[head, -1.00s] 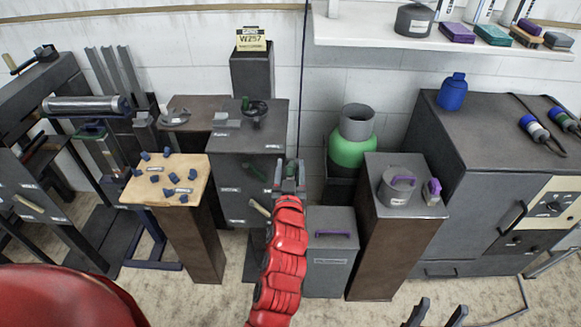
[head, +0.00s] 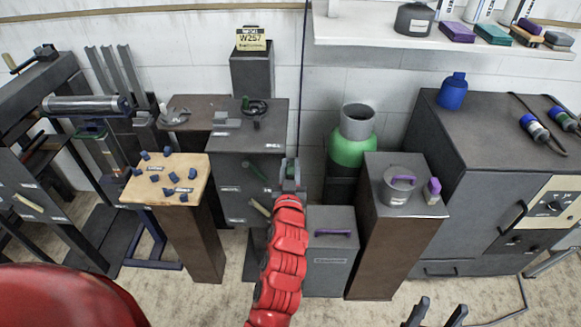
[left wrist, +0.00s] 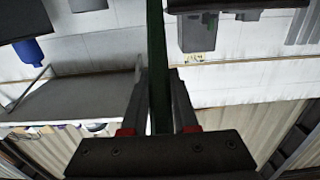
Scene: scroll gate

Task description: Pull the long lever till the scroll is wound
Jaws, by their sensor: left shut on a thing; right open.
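My left gripper (head: 290,178) is in front of the grey cabinet's right edge, its fingers seen foreshortened in the head view. In the left wrist view its two fingers (left wrist: 158,100) are shut on a long, thin dark green bar (left wrist: 156,40), seemingly the lever. My right gripper (head: 436,312) is open and empty at the bottom edge.
The grey cabinet (head: 232,190) also has a pale handle (head: 259,207) below the green one. A wooden-topped pedestal (head: 148,190) with several blue pieces stands left. A grey box (head: 330,265) and a pedestal with a lidded pot (head: 399,190) stand right of my left arm.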

